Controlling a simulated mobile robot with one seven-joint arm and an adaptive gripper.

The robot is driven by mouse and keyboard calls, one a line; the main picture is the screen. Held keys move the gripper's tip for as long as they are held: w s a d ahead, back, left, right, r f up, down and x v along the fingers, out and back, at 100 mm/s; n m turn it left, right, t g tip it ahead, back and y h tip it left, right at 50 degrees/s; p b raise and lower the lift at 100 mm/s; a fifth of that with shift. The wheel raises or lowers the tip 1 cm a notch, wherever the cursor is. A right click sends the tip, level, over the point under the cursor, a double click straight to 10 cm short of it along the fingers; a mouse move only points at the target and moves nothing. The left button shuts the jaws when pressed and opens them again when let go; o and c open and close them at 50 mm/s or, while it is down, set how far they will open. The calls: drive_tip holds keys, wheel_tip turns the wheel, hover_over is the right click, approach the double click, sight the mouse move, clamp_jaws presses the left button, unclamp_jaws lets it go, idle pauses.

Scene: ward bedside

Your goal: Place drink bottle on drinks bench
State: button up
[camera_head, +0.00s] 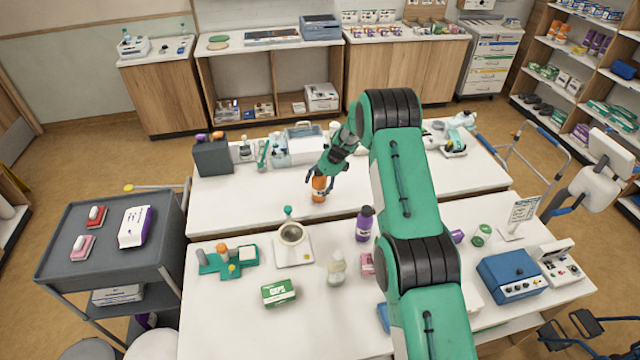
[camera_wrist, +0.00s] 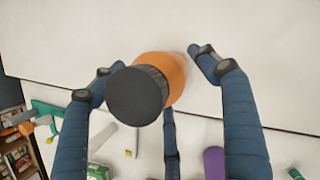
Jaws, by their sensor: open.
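An orange bottle (camera_head: 319,189) with a dark cap stands upright on the far white bench (camera_head: 262,208), near its front edge. In the wrist view the bottle (camera_wrist: 172,72) shows from above, its dark round cap towards the camera. My gripper (camera_head: 321,181) is over the bottle with its fingers pointing down around it. In the wrist view my gripper (camera_wrist: 155,78) is open, its blue fingers spread on both sides of the bottle with gaps visible. Which surface is the drinks bench is not marked clearly.
A purple bottle (camera_head: 365,224), a bowl-topped scale (camera_head: 293,244), a clear bottle (camera_head: 337,269) and a green box (camera_head: 279,292) stand on the near white bench (camera_head: 225,320). A dark grey trolley (camera_head: 100,262) is at left. A dark box (camera_head: 212,158) stands at the far bench's left end.

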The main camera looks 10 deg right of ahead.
drive_tip(key=shift+r, duration=0.2)
drive_tip(key=v, duration=1.1)
drive_tip(key=shift+r+b, duration=0.4)
drive_tip(key=shift+b, duration=0.05)
drive_tip(key=shift+s+d, duration=0.1)
drive_tip(key=shift+d, duration=0.05)
drive_tip(key=s+a+r+n+h, duration=0.15)
drive_tip(key=s+r+n, duration=0.45)
drive_tip(key=s+r, duration=0.8)
drive_tip(key=s+a+r+n, duration=0.2)
drive_tip(key=s+r+n, duration=0.7)
drive_tip(key=r, duration=1)
drive_tip(key=s+r+n+t, duration=0.1)
drive_tip(key=s+r+n, duration=0.2)
drive_tip(key=s, duration=0.8)
drive_tip(key=s+r+n, duration=0.2)
drive_tip(key=s+r, duration=0.1)
drive_tip(key=s, duration=0.8)
drive_tip(key=s+f+n+t+h, duration=0.1)
drive_tip(key=s+n, duration=0.5)
drive_tip(key=s, duration=1.1)
drive_tip(key=shift+s+d+f+n, duration=0.15)
drive_tip(key=shift+d+f+n, duration=0.05)
drive_tip(key=shift+f+n, duration=0.2)
